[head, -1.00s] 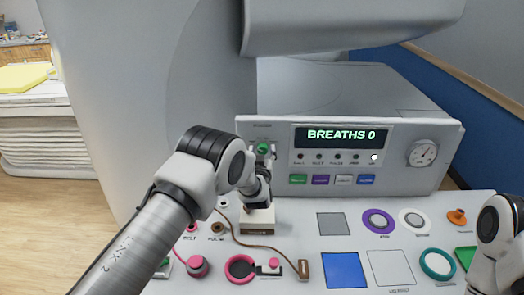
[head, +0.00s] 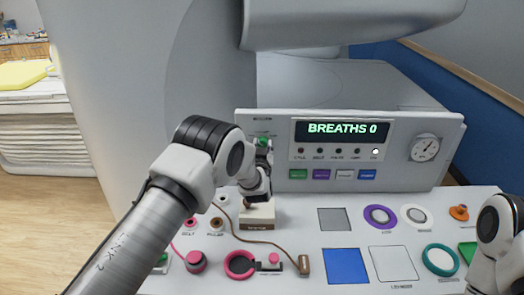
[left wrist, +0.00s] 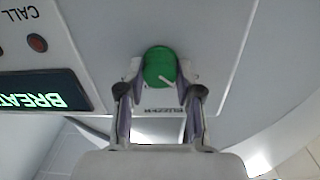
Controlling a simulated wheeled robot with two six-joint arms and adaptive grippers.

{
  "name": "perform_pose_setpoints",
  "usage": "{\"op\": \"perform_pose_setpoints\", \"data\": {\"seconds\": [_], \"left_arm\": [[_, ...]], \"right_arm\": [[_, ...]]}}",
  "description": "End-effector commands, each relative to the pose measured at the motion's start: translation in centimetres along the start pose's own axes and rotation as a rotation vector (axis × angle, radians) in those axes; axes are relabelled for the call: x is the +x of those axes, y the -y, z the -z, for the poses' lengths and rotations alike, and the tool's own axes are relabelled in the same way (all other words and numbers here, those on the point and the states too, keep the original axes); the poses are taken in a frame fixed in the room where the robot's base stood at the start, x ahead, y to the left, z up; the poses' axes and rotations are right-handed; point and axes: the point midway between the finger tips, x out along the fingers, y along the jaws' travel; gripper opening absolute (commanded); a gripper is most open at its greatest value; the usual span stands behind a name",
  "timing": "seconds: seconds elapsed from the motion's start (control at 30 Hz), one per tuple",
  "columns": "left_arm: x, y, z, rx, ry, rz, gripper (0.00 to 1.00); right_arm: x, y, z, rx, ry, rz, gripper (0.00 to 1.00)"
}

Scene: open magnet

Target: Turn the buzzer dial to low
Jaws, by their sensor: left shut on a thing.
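The buzzer dial is a round green knob (head: 262,139) at the left end of the console's front; my gripper partly hides it in the head view. In the left wrist view the dial (left wrist: 160,66) sits between the fingertips, with a white pointer mark slanting to the lower right of the picture. A small upside-down label, seemingly reading buzzer, lies just below it. My left gripper (left wrist: 160,78) is shut on the dial, one finger on each side. My right gripper cannot be seen; only part of that arm shows at the right edge.
The grey console (head: 450,150) carries a display (head: 342,131) reading "BREATHS 0", several coloured buttons and a round gauge (head: 425,148). A white table (head: 300,225) before it holds rings, squares, pegs and a brown cord. A white block (head: 257,222) stands just below my left gripper.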

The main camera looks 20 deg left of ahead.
Motion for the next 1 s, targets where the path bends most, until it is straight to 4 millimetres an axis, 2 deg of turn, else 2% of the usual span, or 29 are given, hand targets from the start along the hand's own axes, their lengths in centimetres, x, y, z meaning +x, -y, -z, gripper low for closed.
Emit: {"op": "perform_pose_setpoints", "data": {"seconds": [0.03,0.1,0.4,0.7,1.0], "left_arm": [[0.0,-0.1,-0.3,0.034,-0.002,0.001,0.0],[0.0,-0.1,-0.3,0.09,0.001,0.001,0.0],[0.0,-0.1,-0.1,0.323,0.01,0.001,0.0],[0.0,-0.2,0.0,0.465,0.016,0.002,0.0],[0.0,-0.2,0.1,0.499,0.018,0.002,0.0]], "right_arm": [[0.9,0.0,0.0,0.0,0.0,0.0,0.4],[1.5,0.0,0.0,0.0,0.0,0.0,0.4],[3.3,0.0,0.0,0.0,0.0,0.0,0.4],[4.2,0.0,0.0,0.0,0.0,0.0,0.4],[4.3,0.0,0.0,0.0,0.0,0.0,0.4]]}}
